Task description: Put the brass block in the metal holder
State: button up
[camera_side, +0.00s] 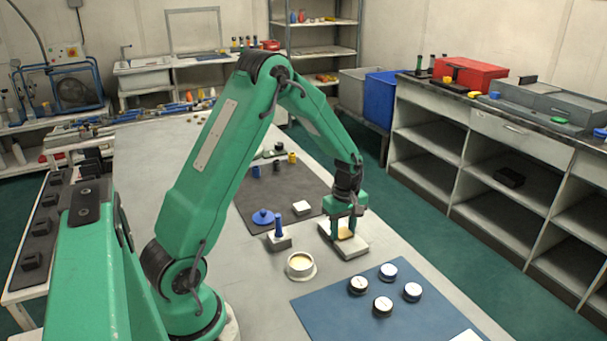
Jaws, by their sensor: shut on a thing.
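My gripper (345,229) points straight down over the metal holder (350,250), a low grey block on the table. The jaws are shut on the brass block (345,234), which shows as a small golden patch between the fingers. The brass block is at the holder's top. I cannot tell whether it is seated in the holder or just above it, as the fingers hide part of it.
A dark mat (290,185) with a blue lid (263,217) and white block (302,208) lies behind. A blue mat (335,305) with several round gauges lies in front.

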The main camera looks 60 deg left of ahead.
jog(key=shift+f, duration=0.25)
dwell(0.3)
dwell(0.4)
jog(key=o, duration=1.4)
jog(key=shift+r, duration=0.15)
jog(key=shift+r, duration=3.6)
